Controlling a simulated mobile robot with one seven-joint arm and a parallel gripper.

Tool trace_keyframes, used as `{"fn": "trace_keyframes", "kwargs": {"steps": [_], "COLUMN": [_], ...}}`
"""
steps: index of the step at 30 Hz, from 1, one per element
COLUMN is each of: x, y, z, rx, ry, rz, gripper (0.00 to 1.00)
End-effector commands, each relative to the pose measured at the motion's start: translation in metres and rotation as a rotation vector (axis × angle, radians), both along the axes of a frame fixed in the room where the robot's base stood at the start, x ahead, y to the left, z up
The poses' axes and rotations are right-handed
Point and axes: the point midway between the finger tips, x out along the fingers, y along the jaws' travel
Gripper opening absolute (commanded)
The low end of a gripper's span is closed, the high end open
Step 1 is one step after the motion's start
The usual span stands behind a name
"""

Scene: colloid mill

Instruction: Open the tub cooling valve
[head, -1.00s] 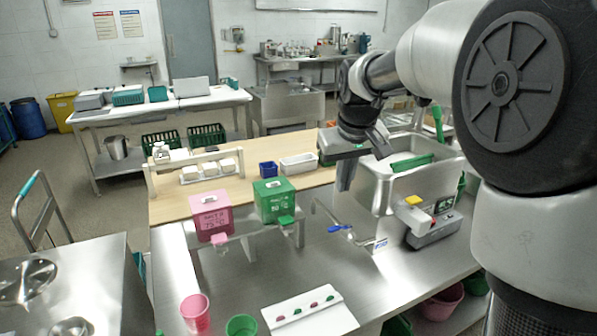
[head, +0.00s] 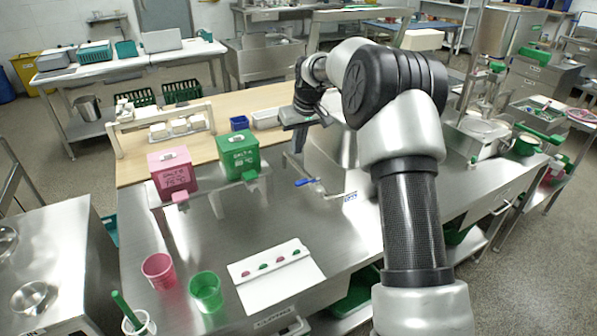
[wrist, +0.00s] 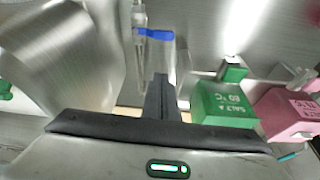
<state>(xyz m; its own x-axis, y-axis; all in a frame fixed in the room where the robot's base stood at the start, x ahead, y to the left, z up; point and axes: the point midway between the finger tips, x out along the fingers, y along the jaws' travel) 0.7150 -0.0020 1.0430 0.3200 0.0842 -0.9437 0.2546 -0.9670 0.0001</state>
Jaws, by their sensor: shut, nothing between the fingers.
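The valve's blue lever (head: 305,182) sits on a thin pipe at the front of the steel tub (head: 338,148), above the steel bench. In the wrist view the blue lever (wrist: 155,34) lies ahead of the fingers, near the top, on the metal pipe. My gripper (head: 299,150) hangs fingers down, behind and slightly left of the lever in the head view. It is shut and empty. In the wrist view its dark fingers (wrist: 160,82) are together and point toward the lever, apparently apart from it. My arm hides much of the tub in the head view.
A green box (head: 238,152) and a pink box (head: 173,176) stand on a raised rack left of the lever. A white board (head: 262,290) with small coloured pieces, a pink cup (head: 159,270) and a green cup (head: 206,290) are at the front. Bare steel bench lies between.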

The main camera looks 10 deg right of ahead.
Motion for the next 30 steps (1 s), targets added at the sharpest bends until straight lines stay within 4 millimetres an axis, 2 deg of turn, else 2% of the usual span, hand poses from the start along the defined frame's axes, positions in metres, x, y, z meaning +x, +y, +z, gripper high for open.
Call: {"fn": "trace_keyframes", "kwargs": {"steps": [5, 19, 30], "x": [0.003, 0.031, -0.003], "y": [0.001, 0.009, -0.001], "z": [-0.013, -0.096, -0.094], "rx": [0.0, 0.0, 0.0], "ry": [0.004, 0.003, 0.0], "rz": [0.0, 0.0, 0.0], "gripper": [0.0, 0.0, 0.0]}}
